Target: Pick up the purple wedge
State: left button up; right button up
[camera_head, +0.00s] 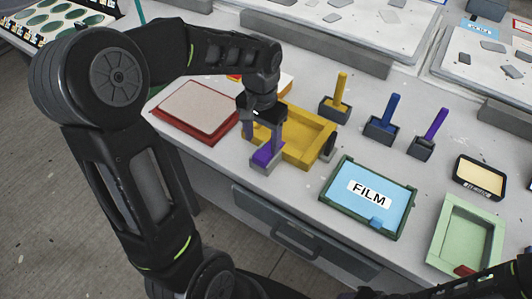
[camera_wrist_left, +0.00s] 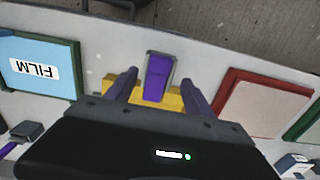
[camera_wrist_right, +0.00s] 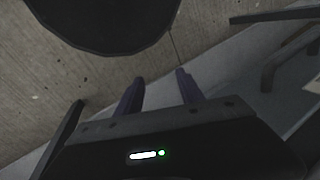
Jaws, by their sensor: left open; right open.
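The purple wedge (camera_head: 266,152) sits in a small grey holder (camera_head: 266,169) at the table's front edge, before the yellow mould (camera_head: 305,128). My left gripper (camera_head: 262,138) points down over the wedge, open, one finger to each side. In the left wrist view the wedge (camera_wrist_left: 158,78) shows between the two spread fingers (camera_wrist_left: 160,88), with the grey holder (camera_wrist_left: 150,55) around it. I see no contact between fingers and wedge. My right gripper (camera_wrist_right: 159,88) is open and empty, over the floor and away from the wedge.
A red-framed mould (camera_head: 198,108) lies left of the yellow mould. The FILM panel (camera_head: 368,195) and a green mould (camera_head: 466,232) lie to the right. Yellow (camera_head: 341,88), blue (camera_head: 389,108) and purple (camera_head: 435,124) handles stand in grey blocks behind. A drawer (camera_head: 290,232) is below the tabletop.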

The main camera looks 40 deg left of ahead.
aim_at(262, 155)
pick_arm(q)
jog(key=shift+s+d+f+p, duration=0.1)
jog(key=shift+f+p, duration=0.2)
jog(key=shift+f, duration=1)
jog(key=shift+s+f+p, duration=0.1)
jog(key=shift+f+p, duration=0.2)
jog(key=shift+f, duration=1)
jog(key=shift+c, duration=0.3)
grip_shut()
